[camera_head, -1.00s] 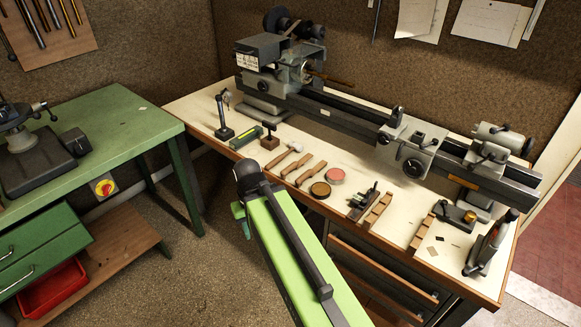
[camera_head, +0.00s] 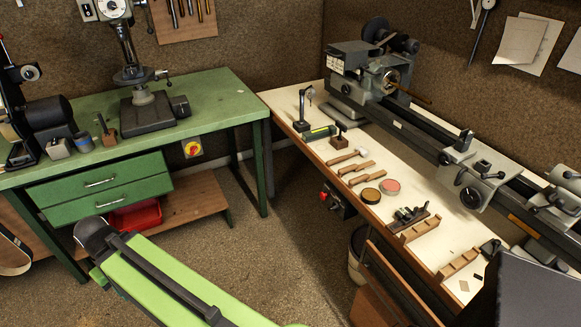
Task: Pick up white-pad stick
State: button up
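The white-pad stick (camera_head: 346,158) lies on the pale top of the lathe bench. It looks like a short wooden stick with a white pad at its right end. Two similar wooden sticks (camera_head: 357,167) (camera_head: 364,179) lie just in front of it, without a visible white pad. My green arm link with its dark rounded joint shows at the lower left, well away from the stick and over the floor. My gripper's fingers are not visible.
The lathe (camera_head: 430,140) stands behind the stick. A round brown tin (camera_head: 371,196), a pink-topped tin (camera_head: 390,186) and a small plane (camera_head: 409,214) lie nearer. A green workbench (camera_head: 215,98) stands left, with open floor between the benches.

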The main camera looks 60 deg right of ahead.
aim_at(355, 167)
jog(key=u, duration=0.25)
jog(key=i, duration=2.5)
jog(key=z, duration=0.1)
jog(key=k, duration=0.1)
jog(key=z, duration=2.95)
jog(key=i, duration=0.95)
jog(key=z, duration=0.15)
jog(key=k, duration=0.75)
jog(key=u, duration=0.4)
jog(key=i, duration=0.25)
jog(key=z, duration=0.2)
